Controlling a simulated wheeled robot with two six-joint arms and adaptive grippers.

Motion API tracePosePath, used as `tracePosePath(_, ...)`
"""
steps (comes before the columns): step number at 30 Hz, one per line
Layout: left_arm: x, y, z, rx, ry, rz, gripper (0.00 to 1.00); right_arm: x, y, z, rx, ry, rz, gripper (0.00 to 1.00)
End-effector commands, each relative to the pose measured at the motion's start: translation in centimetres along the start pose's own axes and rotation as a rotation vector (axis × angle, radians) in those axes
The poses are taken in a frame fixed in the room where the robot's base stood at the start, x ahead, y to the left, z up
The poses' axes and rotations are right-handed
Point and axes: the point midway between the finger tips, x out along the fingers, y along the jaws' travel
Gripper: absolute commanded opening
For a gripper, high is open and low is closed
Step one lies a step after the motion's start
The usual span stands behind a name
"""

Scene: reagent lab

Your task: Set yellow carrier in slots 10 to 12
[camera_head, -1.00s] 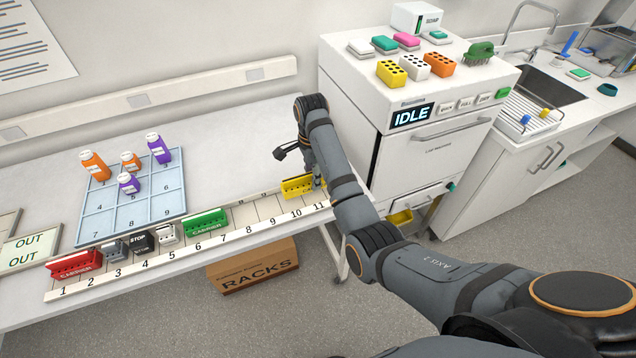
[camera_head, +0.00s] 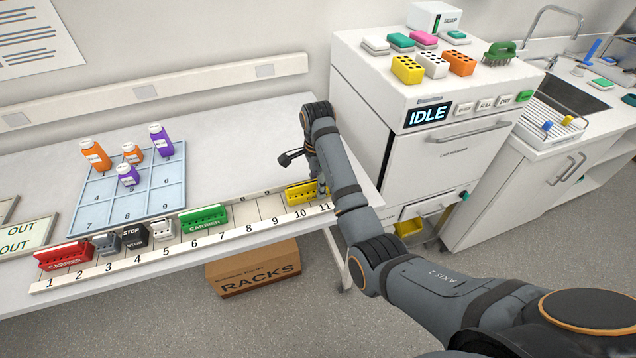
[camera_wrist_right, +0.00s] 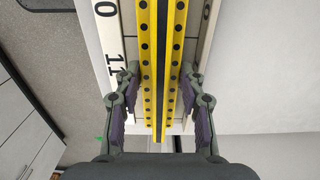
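The yellow carrier (camera_head: 301,193) sits in the numbered slot rail (camera_head: 215,243) at its right end, behind labels 10 and 11. The label 12 area is hidden by my right arm. In the right wrist view the yellow carrier (camera_wrist_right: 146,60) runs lengthwise between the fingers of my right gripper (camera_wrist_right: 160,76). The fingers stand apart on either side, with narrow gaps to the carrier's edges. In the head view my right gripper (camera_head: 321,186) is at the carrier's right end, partly hidden by the arm.
A red carrier (camera_head: 64,256), grey, black and white small blocks and a green carrier (camera_head: 204,218) occupy the rail's left part. Slots around 7 to 9 look empty. A blue tray (camera_head: 104,206) with several bottles stands behind. The machine (camera_head: 432,170) reading IDLE stands close right of my arm.

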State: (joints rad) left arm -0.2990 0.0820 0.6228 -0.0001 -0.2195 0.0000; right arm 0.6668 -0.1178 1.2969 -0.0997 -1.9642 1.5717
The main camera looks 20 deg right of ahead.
Motion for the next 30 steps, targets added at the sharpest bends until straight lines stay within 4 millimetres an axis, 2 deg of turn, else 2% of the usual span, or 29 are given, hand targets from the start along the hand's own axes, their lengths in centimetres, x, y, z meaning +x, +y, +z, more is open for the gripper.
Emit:
tracePosePath(1,0.0,-0.2,0.2,0.001,-0.003,-0.002,0.40,-0.1,0.0,0.0,0.000,0.000,-0.001,0.47)
tracePosePath(4,0.0,-0.3,0.3,0.001,-0.005,-0.003,0.40,-0.1,0.0,0.0,0.000,0.000,-0.001,0.61)
tracePosePath(5,0.0,-0.2,0.3,0.001,-0.005,-0.003,0.40,-0.1,0.0,0.0,0.000,0.000,-0.001,0.62)
tracePosePath(17,0.3,0.3,0.3,-0.001,-0.005,0.003,0.40,-0.3,-0.1,0.0,0.000,0.000,-0.003,0.62)
tracePosePath(20,-0.6,0.3,0.3,-0.002,-0.006,0.004,0.40,-1.6,0.0,0.0,0.000,0.000,-0.002,0.62)
tracePosePath(24,-2.3,0.2,0.1,-0.002,-0.005,0.005,0.40,-4.4,-0.1,0.0,0.000,0.000,-0.003,0.62)
tracePosePath(30,-7.2,-0.2,-0.5,-0.002,-0.005,0.004,0.40,-9.2,0.0,0.0,0.000,0.000,-0.001,0.62)
